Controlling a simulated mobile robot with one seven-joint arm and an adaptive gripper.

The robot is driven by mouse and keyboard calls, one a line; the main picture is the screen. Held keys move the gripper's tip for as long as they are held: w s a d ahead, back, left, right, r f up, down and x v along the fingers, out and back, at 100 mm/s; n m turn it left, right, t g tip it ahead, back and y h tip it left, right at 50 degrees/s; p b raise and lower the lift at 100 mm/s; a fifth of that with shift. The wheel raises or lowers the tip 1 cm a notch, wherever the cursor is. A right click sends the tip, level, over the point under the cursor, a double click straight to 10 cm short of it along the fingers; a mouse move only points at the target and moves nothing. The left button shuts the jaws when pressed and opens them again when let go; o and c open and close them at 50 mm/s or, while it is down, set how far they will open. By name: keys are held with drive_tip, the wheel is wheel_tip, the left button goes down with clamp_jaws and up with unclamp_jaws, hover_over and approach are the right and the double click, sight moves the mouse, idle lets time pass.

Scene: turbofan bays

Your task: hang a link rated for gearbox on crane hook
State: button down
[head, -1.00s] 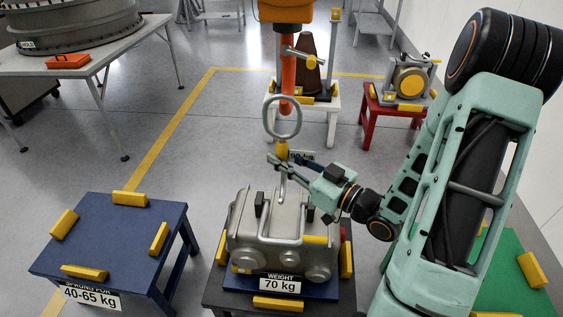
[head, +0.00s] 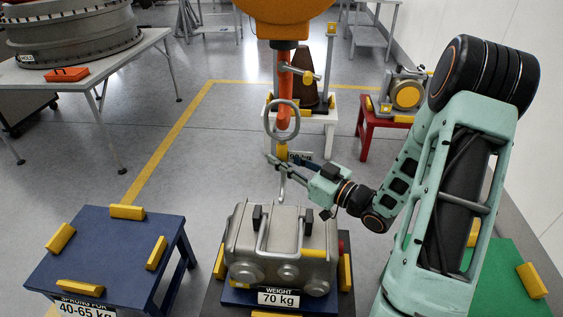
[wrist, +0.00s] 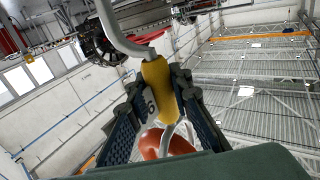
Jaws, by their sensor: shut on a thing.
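The link is a grey ring (head: 282,121) above a yellow grip (head: 283,151), with a thin grey hook below. My gripper (head: 285,163) is shut on the yellow grip; the wrist view shows the yellow grip (wrist: 159,88) between both fingers. The link hangs roughly upright above the gearbox (head: 280,243), which is grey and carries a 70 kg sign. The orange crane hook (head: 284,88) hangs from an orange block (head: 284,15). Its lower end overlaps the ring in the head view. I cannot tell whether it passes through. The link's tag is unreadable.
A blue stand (head: 105,262) marked 40-65 kg is empty at the left. A white stand (head: 318,108) and a red stand (head: 372,126) with parts stand behind. A table (head: 110,62) bears a large grey ring-shaped part and a red box. Open floor lies between.

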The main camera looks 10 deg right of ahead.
drive_tip(key=shift+w+d, duration=0.15)
drive_tip(key=shift+w, duration=0.35)
drive_tip(key=shift+w+f, duration=0.15)
drive_tip(key=shift+w, duration=0.05)
drive_tip(key=shift+w+d+f+b, duration=0.1)
drive_tip(key=shift+w+f+b, duration=0.15)
drive_tip(key=shift+f+b, duration=0.35)
drive_tip(key=shift+w+d+f+b, duration=0.1)
drive_tip(key=shift+w+f+b, duration=0.1)
drive_tip(key=shift+f+b, duration=1.1)
drive_tip(key=shift+f, duration=0.15)
drive_tip(key=c, duration=1.7)
unclamp_jaws()
drive_tip(key=shift+o, duration=0.2)
